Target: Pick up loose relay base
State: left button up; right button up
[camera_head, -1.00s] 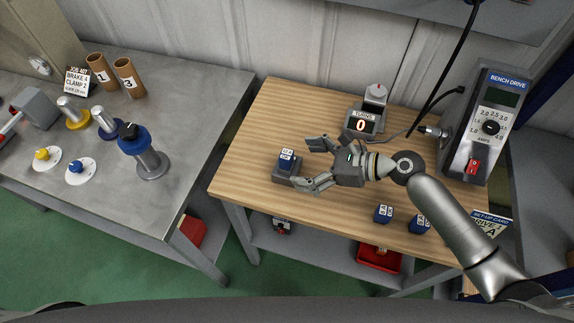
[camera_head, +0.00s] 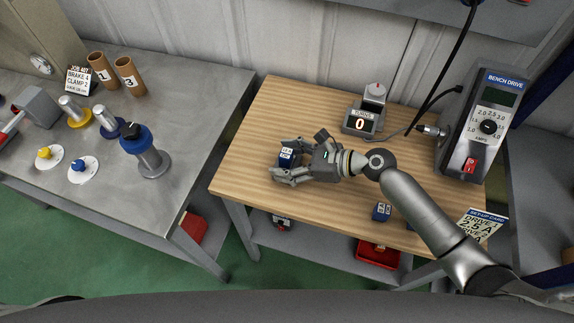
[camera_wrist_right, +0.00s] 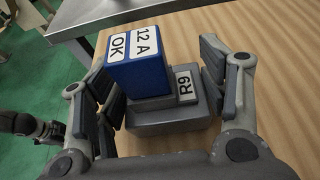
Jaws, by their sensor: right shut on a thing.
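The loose relay base is a grey block labelled R9 (camera_wrist_right: 168,118), with a blue block marked 12 A OK (camera_wrist_right: 139,62) seated on top. In the head view the blue block (camera_head: 286,157) shows at the left part of the wooden bench, and the grey base is mostly hidden by my fingers. My right gripper (camera_head: 279,161) reaches in from the right with its fingers on both sides of the base, shut on it. In the right wrist view the fingers (camera_wrist_right: 162,82) flank the base. The base appears to be at bench level.
Another blue block (camera_head: 381,211) stands near the bench's front edge, close to my right arm. A turns counter (camera_head: 360,122) and the bench drive (camera_head: 485,125) stand at the back.

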jog(key=shift+c, duration=1)
jog(key=shift+r, duration=0.15)
